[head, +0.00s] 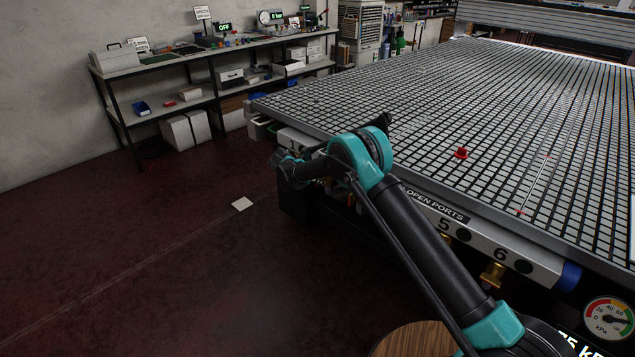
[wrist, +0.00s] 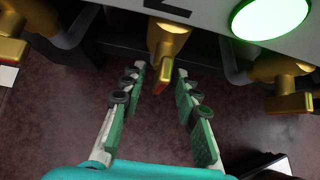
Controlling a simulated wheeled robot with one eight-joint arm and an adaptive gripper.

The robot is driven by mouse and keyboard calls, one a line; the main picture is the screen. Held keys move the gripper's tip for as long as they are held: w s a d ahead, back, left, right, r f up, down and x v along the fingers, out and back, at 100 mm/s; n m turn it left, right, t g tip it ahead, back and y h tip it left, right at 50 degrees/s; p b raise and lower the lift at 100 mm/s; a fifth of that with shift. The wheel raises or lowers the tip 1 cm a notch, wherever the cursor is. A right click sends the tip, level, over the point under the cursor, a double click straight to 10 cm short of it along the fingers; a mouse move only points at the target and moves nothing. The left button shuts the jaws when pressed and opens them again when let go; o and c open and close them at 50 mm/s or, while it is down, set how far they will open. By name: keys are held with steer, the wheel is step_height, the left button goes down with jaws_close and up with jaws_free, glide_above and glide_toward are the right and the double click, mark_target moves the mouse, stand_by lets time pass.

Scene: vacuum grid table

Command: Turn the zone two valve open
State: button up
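The zone two valve (wrist: 168,40) is a brass valve under the panel edge, in the top middle of the wrist view, below a partly cut-off number 2. Its red-tipped handle (wrist: 162,82) points down toward my gripper. My gripper (wrist: 160,78) is open, with one green-padded finger on each side of the handle and a visible gap on both sides. In the head view my gripper (head: 288,168) is at the table's front edge near the left corner, small and dark. The zone two valve is hidden behind my arm there.
A lit green round lamp (wrist: 270,14) is right of the number. Neighbouring brass valves stand at left (wrist: 12,40) and right (wrist: 288,75). The grid table (head: 420,120) carries a small red part (head: 461,153). A pressure gauge (head: 608,319) is at lower right. The floor at left is mostly clear.

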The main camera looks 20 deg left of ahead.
steer(key=v, duration=1.1)
